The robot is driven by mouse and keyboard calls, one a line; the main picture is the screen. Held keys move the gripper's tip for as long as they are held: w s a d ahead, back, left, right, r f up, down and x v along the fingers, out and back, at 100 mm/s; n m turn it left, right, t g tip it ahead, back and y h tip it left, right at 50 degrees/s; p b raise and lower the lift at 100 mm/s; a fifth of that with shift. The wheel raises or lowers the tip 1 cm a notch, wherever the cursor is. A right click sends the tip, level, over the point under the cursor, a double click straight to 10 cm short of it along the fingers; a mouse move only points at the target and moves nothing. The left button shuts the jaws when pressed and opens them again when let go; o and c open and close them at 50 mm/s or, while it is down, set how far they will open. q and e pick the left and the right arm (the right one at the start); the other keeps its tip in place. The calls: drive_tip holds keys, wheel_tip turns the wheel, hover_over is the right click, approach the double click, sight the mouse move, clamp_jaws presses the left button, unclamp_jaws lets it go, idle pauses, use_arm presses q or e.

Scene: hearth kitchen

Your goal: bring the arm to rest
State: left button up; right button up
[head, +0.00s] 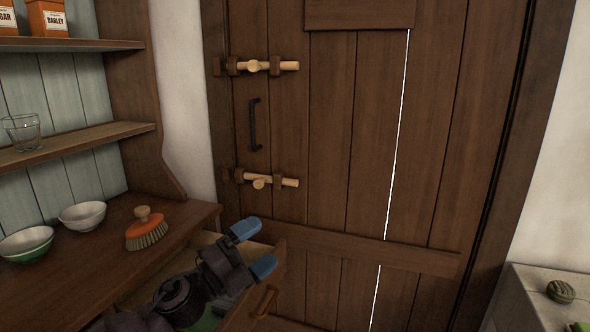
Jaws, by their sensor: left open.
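My left gripper (254,248) is in the lower middle of the head view, its two blue-tipped fingers apart with nothing seen between them. Its dark arm comes in from the bottom left and passes over an open wooden drawer (271,262). Something green (207,320) shows inside the drawer, mostly hidden by the arm. My right gripper is out of the view.
A wooden dresser (110,215) stands left, with a brush (146,229), a white bowl (83,215) and a green bowl (27,244) on it. A glass (22,131) stands on a shelf. A plank door (330,140) with two wooden bolts is behind. A pale counter (535,300) is right.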

use_arm(q)
drive_tip(key=s+a+f+n+t+y+p, duration=0.1)
drive_tip(key=s+a+f+n+y, duration=0.2)
drive_tip(key=a+f+n+y, duration=0.25)
drive_tip(key=s+a+f+n+t+y, duration=0.2)
drive_tip(key=s+a+f+n+y, duration=0.15)
drive_tip(key=f+n, duration=0.4)
drive_tip(key=s+a+f+n+t+y+p, duration=0.1)
drive_tip(key=s+a+f+n+y, duration=0.3)
drive_tip(key=n, duration=0.4)
drive_tip(key=s+a+f+n+g+y, duration=0.2)
drive_tip(key=s+f, duration=0.5)
drive_tip(key=s, duration=0.4)
drive_tip(key=s+a+f+n+g+y, duration=0.2)
drive_tip(key=s+f, duration=0.5)
drive_tip(key=s, duration=0.4)
drive_tip(key=a+n+g+p, duration=0.1)
drive_tip(key=a+n, duration=0.1)
drive_tip(key=a, duration=0.1)
drive_tip(key=shift+s+a+f+n+g, duration=0.2)
drive_tip(key=shift+s+n+g, duration=0.1)
drive_tip(key=shift+s+n, duration=0.1)
